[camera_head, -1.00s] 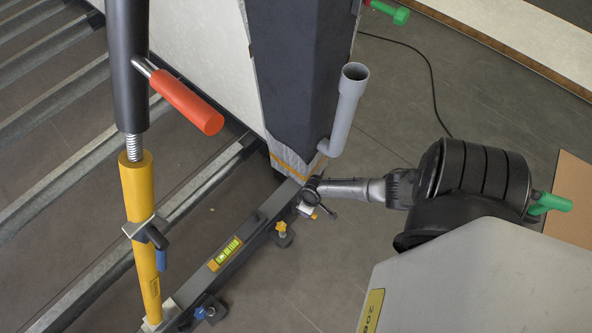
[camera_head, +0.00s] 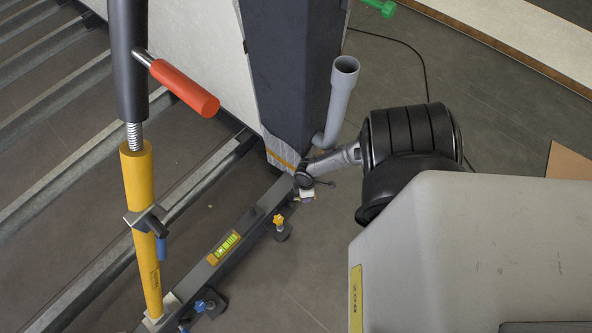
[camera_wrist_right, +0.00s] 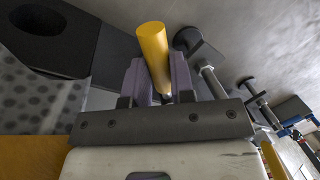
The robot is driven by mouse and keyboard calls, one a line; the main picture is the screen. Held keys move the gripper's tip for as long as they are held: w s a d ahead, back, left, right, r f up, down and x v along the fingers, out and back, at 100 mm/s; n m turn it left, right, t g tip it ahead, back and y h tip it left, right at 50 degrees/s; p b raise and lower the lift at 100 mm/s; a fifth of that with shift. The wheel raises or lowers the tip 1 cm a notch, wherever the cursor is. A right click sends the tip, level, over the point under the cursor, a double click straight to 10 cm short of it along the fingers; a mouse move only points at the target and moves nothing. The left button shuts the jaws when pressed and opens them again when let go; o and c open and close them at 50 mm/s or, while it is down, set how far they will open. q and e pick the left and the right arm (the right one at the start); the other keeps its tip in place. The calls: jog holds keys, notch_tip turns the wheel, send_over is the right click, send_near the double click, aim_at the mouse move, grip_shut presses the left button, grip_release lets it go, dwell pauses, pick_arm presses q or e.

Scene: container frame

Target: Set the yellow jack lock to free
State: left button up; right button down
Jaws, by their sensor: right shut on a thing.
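In the right wrist view a yellow cylindrical handle (camera_wrist_right: 153,48) stands between the two grey-purple fingers of my right gripper (camera_wrist_right: 160,85). The gripper is shut on it. In the head view my right gripper (camera_head: 303,179) is at the far end of the dark frame beam (camera_head: 252,217), by the foot of the dark column. The yellow handle is mostly hidden there by the gripper; a small white block (camera_head: 307,195) shows just below. I cannot read the lock's setting. My left gripper is in neither current view.
A yellow post (camera_head: 138,185) with a red handle (camera_head: 184,88) and blue lever stands left. A level (camera_head: 224,247), yellow knob (camera_head: 279,221) and blue knob (camera_head: 200,305) are along the beam. A grey pipe (camera_head: 340,95) stands close to my right wrist.

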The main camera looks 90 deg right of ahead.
dwell(0.4)
jog(key=c, duration=1)
grip_release()
jog(key=shift+o, duration=0.2)
